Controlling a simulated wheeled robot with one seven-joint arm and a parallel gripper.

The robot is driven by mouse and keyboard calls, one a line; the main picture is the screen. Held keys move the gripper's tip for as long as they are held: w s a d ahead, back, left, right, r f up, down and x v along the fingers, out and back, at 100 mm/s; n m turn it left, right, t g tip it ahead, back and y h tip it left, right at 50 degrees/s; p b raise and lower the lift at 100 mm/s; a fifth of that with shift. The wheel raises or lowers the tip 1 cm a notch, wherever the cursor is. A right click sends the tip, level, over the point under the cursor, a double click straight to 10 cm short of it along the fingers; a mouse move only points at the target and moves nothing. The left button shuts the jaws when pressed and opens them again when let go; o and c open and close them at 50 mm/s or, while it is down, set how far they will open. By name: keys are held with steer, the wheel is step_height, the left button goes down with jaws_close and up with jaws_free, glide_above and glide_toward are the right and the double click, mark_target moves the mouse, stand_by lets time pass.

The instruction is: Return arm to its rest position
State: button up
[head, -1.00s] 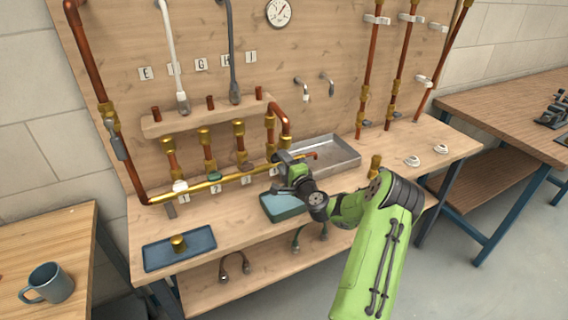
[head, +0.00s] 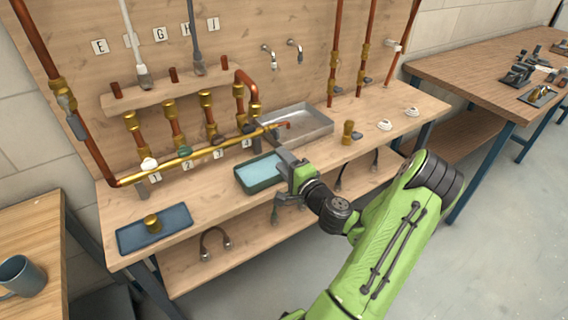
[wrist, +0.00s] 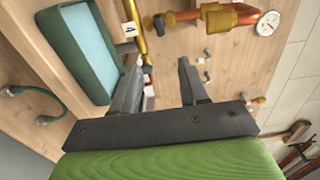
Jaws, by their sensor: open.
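My gripper (head: 282,158) is at the front edge of the workbench in the head view, beside the right end of the teal tray. In the wrist view my gripper (wrist: 160,82) has its two dark fingers apart with nothing held between them. My green arm reaches in from the lower right, bent at the elbow. The fingers point toward the bench and the pipe wall.
The teal tray (head: 241,183) lies close left of my gripper. A brass pipe manifold (head: 205,156) runs behind it. A blue tray (head: 127,240) holds another brass fitting (head: 152,223). Floor at right is clear.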

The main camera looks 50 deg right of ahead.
stand_by(0.4)
steer(key=w+a+r+n+g+y+p, duration=0.2)
steer(key=a+n+g+y, duration=0.25)
steer(key=a+n, duration=0.6)
steer(key=w+a+r+n+g+y+p, duration=0.2)
steer(key=a+r+n+g+y+p, duration=0.3)
steer(key=a, duration=1.1)
steer(key=s+a+r+n+h+p, duration=0.1)
steer(key=s+r+n, duration=0.1)
steer(key=s, duration=0.4)
steer(key=s+a+r+n+g+h+p, duration=0.1)
steer(key=s+a+r+n+h, duration=0.1)
steer(key=s+r, duration=0.3)
steer(key=s+a+r+n+g+h+p, duration=0.1)
steer(key=s+r, duration=0.3)
steer(key=s, duration=0.5)
steer(key=shift+a+n, duration=0.45)
